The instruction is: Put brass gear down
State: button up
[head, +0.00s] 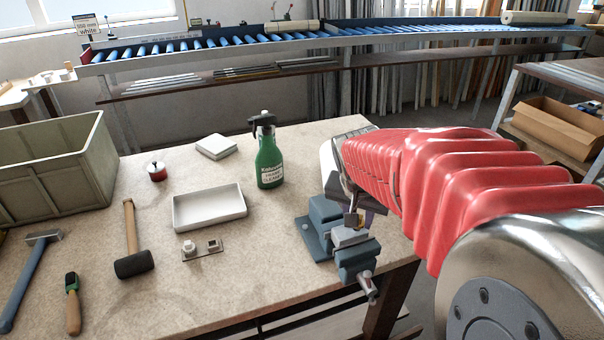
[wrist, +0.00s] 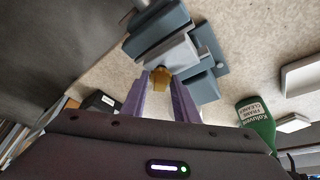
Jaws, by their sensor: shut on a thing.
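The brass gear (wrist: 161,79) shows in the wrist view as a small yellow-brown piece at the tips of my gripper's purple fingers. My gripper (wrist: 159,88) is shut on it. Just beyond the gear is the blue-grey vise (wrist: 197,60), with its lighter grey jaw part close to the gear. I cannot tell whether the gear touches the vise. In the head view the vise (head: 322,236) stands at the table's right edge, and my gripper (head: 355,217) is right over it. The gear is not clearly visible there.
On the table (head: 290,285) are a green spray bottle (head: 269,162), a white tray (head: 209,207), a small white box (head: 216,146), a red tin (head: 157,171), a mallet (head: 132,245) and a hammer (head: 31,275). A green crate (head: 55,170) stands at left. The front middle is clear.

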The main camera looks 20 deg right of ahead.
jog(key=shift+s+a+f, duration=0.1)
jog(key=shift+s+f, duration=0.2)
jog(key=shift+f, duration=0.4)
jog(key=o, duration=1.1)
jog(key=shift+w, duration=0.1)
jog(key=shift+c, duration=0.2)
jog(key=v, duration=1.2)
jog(key=shift+w+r, duration=0.15)
jog(key=shift+w, duration=0.05)
jog(key=s+a+f+n+t+y, duration=0.1)
jog(key=s+a+n, duration=0.3)
jog(key=a, duration=0.4)
jog(key=s+a+f+n+t+y, duration=0.1)
jog(key=s+a+f+n+y, duration=0.1)
jog(key=a, duration=0.6)
jog(key=s+f+n, duration=0.1)
jog(key=s+n, duration=0.1)
jog(key=n, duration=0.1)
jog(key=shift+s+f+n+t, duration=0.25)
jog(key=shift+f+n+t, duration=0.05)
jog(key=shift+f+n, duration=0.1)
